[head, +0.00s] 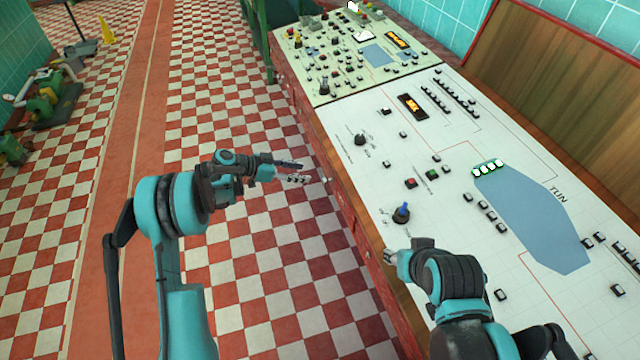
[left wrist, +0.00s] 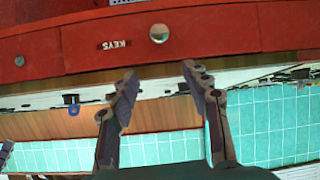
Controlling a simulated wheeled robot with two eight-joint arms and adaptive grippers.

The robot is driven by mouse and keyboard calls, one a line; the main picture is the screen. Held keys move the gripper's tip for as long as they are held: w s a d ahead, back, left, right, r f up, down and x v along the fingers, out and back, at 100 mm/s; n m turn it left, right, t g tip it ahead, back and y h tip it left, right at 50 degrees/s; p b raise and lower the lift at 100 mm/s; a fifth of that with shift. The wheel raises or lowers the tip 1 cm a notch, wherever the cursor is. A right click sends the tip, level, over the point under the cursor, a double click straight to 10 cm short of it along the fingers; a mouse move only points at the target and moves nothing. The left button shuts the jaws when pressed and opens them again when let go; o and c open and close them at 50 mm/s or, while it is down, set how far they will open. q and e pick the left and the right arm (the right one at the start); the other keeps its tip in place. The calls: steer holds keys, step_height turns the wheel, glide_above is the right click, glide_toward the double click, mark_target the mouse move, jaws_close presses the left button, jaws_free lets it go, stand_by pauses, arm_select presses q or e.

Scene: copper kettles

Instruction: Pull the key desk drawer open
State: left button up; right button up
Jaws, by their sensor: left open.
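The red key drawer front (left wrist: 215,36) shows in the left wrist view, with a small dark KEYS label (left wrist: 113,45) appearing upside down. A round pale metal knob (left wrist: 158,33) sits on it. In the head view the knob (head: 327,180) is a small pale spot on the desk's side. The drawer looks flush with the desk. My left gripper (head: 298,171) is open and empty, pointing at the knob from a short way off. In the wrist view its two fingers (left wrist: 160,77) stand apart, with the knob beyond their tips. My right gripper (head: 390,257) is over the desk's front edge; its fingers are unclear.
The white control desk (head: 385,225) carries several switches and a blue knob (head: 401,212) near my right arm. A second console (head: 330,85) adjoins it. The checkered floor (head: 255,235) left of the desk is clear. Green machinery (head: 45,95) stands far left.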

arm_select(q)
steer(key=w+d+f+m+h+b, duration=0.1)
steer(key=w+d+f+b, duration=0.2)
steer(key=d+f, duration=0.4)
steer(key=shift+f, duration=0.1)
jaws_close()
